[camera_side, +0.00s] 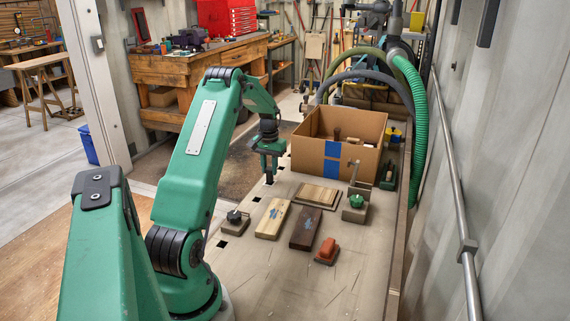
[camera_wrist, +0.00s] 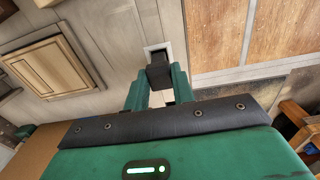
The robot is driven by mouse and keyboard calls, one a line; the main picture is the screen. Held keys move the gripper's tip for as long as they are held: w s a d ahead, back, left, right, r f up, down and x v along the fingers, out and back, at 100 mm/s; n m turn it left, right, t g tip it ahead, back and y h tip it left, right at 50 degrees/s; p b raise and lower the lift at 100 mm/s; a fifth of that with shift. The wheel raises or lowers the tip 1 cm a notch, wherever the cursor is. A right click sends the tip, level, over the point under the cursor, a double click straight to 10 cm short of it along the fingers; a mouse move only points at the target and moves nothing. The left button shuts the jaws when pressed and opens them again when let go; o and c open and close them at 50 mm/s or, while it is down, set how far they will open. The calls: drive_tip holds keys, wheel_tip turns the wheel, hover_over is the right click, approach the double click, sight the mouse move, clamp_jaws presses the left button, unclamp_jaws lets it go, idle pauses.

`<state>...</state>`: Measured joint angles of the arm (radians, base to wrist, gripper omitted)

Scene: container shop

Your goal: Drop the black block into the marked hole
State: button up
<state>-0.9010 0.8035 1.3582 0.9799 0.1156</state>
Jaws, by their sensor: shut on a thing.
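My gripper (camera_side: 269,170) is over the left edge of the bench, pointing down. In the wrist view, its two green fingers (camera_wrist: 158,82) are shut on the black block (camera_wrist: 159,73). The block sits between the fingertips, in front of a pale white square outline (camera_wrist: 153,46) on the bench that seems to mark the hole. The block and fingers cover most of the hole, and I cannot tell whether the block is above it or partly inside. In the side view, a dark square shows just under the fingertips; I cannot tell whether it is block or hole.
Other dark square holes (camera_side: 256,199) line the bench's left edge. A cardboard box (camera_side: 355,135) with blue tape stands behind and right. Wood blocks (camera_side: 272,218), a framed panel (camera_side: 317,195), an orange-red object (camera_side: 327,251) and small tools lie on the bench (camera_side: 285,285), whose front is clear.

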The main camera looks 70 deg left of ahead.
drive_tip(key=shift+f, duration=1.5)
idle(1.9)
drive_tip(key=o, duration=1)
drive_tip(key=shift+r, duration=0.2)
drive_tip(key=shift+r, duration=3.3)
